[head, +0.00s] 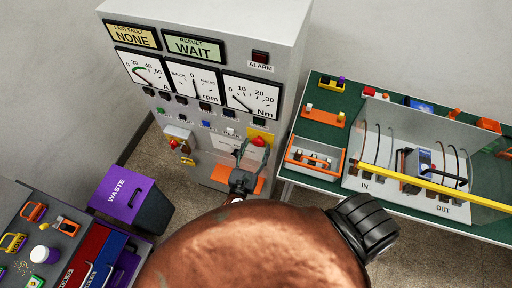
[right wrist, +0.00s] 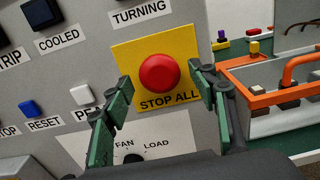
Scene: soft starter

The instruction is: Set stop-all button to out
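The stop-all button (right wrist: 159,74) is a red round knob on a yellow plate (right wrist: 128,58) marked STOP ALL on the grey panel. In the head view the red button (head: 259,141) is at the panel's lower right. My right gripper (head: 241,150) is in front of the panel just left of and below it. In the right wrist view my right gripper (right wrist: 162,78) is open, with one green-padded finger on each side of the button and nothing held. I cannot tell whether the fingers touch the button or whether it is in or out. My left gripper is not in view.
The panel has gauges, a WAIT display (head: 194,46) and small buttons such as the blue RESET (right wrist: 30,108). A green bench (head: 322,132) with an orange-rimmed tray (head: 313,162) stands right. A purple waste bin (head: 125,198) and a tool table (head: 60,240) are left.

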